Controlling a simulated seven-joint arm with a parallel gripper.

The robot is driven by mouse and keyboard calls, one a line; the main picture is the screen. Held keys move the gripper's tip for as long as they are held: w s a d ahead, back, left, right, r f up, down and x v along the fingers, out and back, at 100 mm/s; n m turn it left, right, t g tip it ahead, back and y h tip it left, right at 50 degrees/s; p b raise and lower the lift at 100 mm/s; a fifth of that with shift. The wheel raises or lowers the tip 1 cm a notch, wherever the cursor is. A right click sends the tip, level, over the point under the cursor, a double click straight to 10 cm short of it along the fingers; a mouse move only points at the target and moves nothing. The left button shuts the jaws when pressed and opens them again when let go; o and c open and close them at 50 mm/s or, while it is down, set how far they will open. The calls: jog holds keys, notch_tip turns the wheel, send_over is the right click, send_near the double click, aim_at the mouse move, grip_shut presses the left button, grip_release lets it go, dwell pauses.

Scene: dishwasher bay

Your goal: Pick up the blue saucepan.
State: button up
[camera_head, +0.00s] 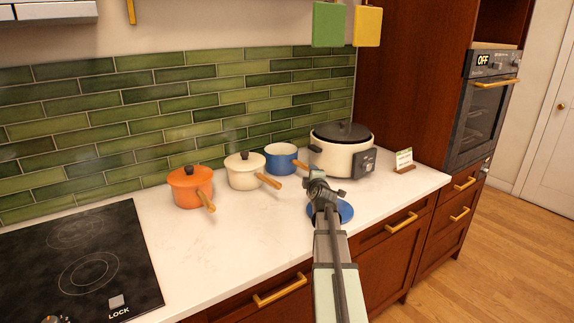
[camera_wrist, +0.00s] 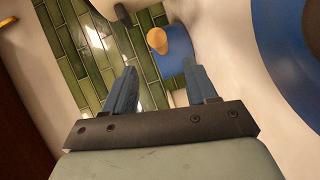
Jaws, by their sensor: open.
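The blue saucepan (camera_head: 281,159) stands upright and open on the white counter by the green tiled wall, with its wooden handle pointing right toward the slow cooker. In the wrist view the saucepan (camera_wrist: 173,62) is beyond my fingers, with the round end of its handle (camera_wrist: 157,40) facing me. My gripper (camera_head: 321,183) is above the counter, in front and to the right of the saucepan. In the wrist view my gripper (camera_wrist: 162,84) is open, with nothing between its two fingers. The fingertips appear apart from the handle.
A cream pot (camera_head: 243,174) and an orange pot (camera_head: 190,187) stand left of the saucepan. A white slow cooker (camera_head: 335,158) stands close on its right. A blue round disc (camera_head: 346,212) lies under my gripper. A small card stand (camera_head: 404,160) is farther right.

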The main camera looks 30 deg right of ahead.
aim_at(300, 165)
jog(key=a, duration=0.1)
jog(key=w+a, duration=0.1)
jog(key=shift+w+a, duration=0.2)
jog(key=shift+a, duration=0.1)
jog(key=x, duration=0.8)
jog(key=shift+w+f, duration=0.1)
jog(key=shift+w, duration=0.05)
jog(key=shift+d+x, duration=0.25)
jog(key=shift+x, duration=2.4)
jog(key=shift+c, duration=0.5)
grip_shut()
jog(key=shift+r, duration=0.3)
